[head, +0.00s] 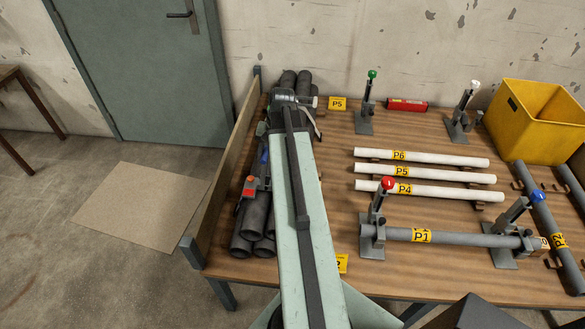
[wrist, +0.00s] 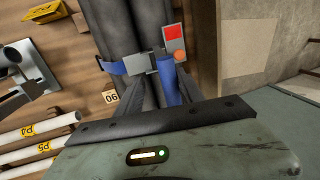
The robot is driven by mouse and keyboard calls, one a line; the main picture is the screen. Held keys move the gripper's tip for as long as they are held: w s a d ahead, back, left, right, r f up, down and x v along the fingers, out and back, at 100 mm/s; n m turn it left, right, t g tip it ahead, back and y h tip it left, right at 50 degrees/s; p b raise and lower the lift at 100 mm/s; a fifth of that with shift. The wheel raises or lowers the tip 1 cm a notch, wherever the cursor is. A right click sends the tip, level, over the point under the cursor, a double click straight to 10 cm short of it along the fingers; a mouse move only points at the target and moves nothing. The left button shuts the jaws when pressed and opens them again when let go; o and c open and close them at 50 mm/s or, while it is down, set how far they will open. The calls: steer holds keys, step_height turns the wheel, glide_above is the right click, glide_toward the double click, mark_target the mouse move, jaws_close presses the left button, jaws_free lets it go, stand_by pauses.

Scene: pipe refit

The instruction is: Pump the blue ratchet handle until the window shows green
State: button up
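In the wrist view the blue ratchet handle (wrist: 171,85) points toward my gripper (wrist: 172,84). One dark finger is on each side of it, very close; whether they press on it I cannot tell. The ratchet's window (wrist: 173,31) shows red, with a small orange round part beside it. A blue strap (wrist: 112,68) with a grey buckle crosses the bundle of dark pipes (wrist: 130,25). In the head view the ratchet window (head: 251,180) is also red, on the left side of the pipe bundle (head: 243,246). My arm hides the fingertips and part of the bundle there.
A wooden side board (head: 222,170) runs along the left of the bench (head: 335,200). White pipes (head: 420,157), clamp stands with coloured knobs and the grey pipe P1 (head: 450,238) stand to the right. A yellow bin (head: 535,120) is at the back right.

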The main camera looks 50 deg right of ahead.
steer(key=shift+s+d+f+b, duration=0.2)
steer(key=shift+s+d, duration=0.2)
steer(key=shift+s, duration=0.3)
steer(key=shift+s+d+f+b, duration=0.15)
steer(key=shift+s+d, duration=0.25)
steer(key=shift+s, duration=0.25)
steer(key=shift+s+d+f+b, duration=0.35)
steer(key=shift+s+d, duration=0.05)
steer(key=shift+s, duration=0.25)
steer(key=shift+s+d+f+b, duration=0.3)
steer(key=shift+s+d+b, duration=0.1)
steer(key=shift+s, duration=0.2)
